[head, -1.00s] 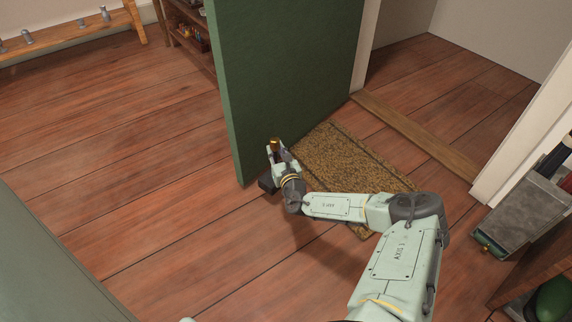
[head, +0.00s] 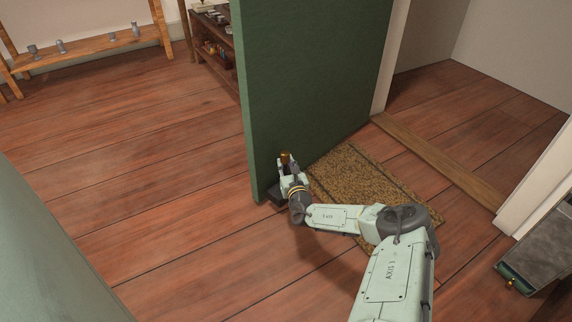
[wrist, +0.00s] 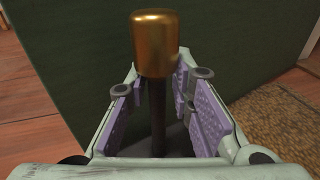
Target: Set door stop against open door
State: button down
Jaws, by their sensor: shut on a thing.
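The open green door (head: 315,85) stands upright across the middle of the head view. The door stop has a brass knob (head: 285,158) on a dark stem. The knob also shows large in the wrist view (wrist: 155,45), with the stem (wrist: 158,115) below it. My gripper (head: 287,172) is shut on the door stop, its purple-padded fingers on both sides of the stem. It is low beside the door's face, near its free edge. A dark block at the floor by the door looks like the stop's base. Whether it touches door or floor is unclear.
A brown doormat (head: 365,185) lies right of my gripper, before the wooden threshold (head: 440,160). A grey box (head: 545,250) stands at the right edge. A low bench (head: 90,50) and a shelf (head: 215,50) are at the back left. The floor at left is clear.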

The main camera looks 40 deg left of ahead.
aim_at(286, 174)
notch_tip(286, 174, down, 4)
jog(key=shift+a+r+b, duration=0.1)
jog(key=shift+r+b, duration=0.15)
jog(key=shift+b, duration=0.65)
jog(key=shift+w+a+f+b, duration=0.15)
jog(key=shift+w+f+b, duration=0.05)
jog(key=shift+f+b, duration=0.1)
jog(key=shift+f, duration=0.1)
jog(key=c, duration=1.4)
grip_release()
jog(key=shift+s+f, duration=0.15)
jog(key=shift+f, duration=0.05)
jog(key=shift+r, duration=0.15)
jog(key=shift+p+v, duration=2.2)
jog(key=shift+v, duration=3.85)
